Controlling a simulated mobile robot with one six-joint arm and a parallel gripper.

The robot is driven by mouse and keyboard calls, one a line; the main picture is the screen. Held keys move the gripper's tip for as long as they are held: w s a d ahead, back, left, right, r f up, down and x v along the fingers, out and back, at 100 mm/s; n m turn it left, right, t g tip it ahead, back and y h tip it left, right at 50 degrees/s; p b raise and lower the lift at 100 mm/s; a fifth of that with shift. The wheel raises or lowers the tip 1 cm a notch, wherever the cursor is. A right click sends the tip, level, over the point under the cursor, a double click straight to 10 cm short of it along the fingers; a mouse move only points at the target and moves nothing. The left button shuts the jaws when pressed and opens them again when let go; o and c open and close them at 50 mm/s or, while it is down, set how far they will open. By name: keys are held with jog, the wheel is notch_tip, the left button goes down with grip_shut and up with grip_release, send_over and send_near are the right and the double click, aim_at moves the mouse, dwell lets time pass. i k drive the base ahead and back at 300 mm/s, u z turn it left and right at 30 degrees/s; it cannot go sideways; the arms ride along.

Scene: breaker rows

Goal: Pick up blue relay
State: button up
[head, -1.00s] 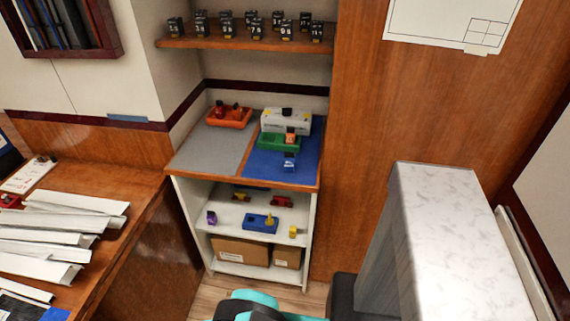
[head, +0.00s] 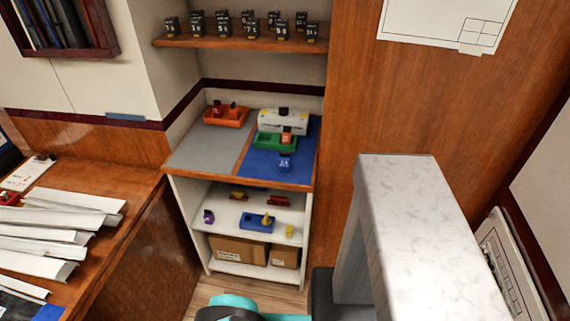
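A small blue relay (head: 285,163) stands on the blue mat (head: 262,170) on top of the cabinet, in front of a green tray (head: 268,143). The mat covers the right part of the cabinet top. A dark teal and black part of my arm shows at the bottom edge of the head view, below and in front of the cabinet, apart from the relay. The fingers of my gripper are not in view.
An orange tray (head: 226,117) stands on the grey mat (head: 200,150), and a white block (head: 285,120) behind the green tray. A blue tray (head: 256,222) sits on the shelf below. A marble-topped block (head: 400,200) stands at the right. White strips cover the left desk (head: 130,220).

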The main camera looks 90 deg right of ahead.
aim_at(284, 162)
jog(key=u, duration=0.1)
jog(key=k, duration=0.9)
jog(key=z, duration=0.45)
jog(key=i, duration=0.5)
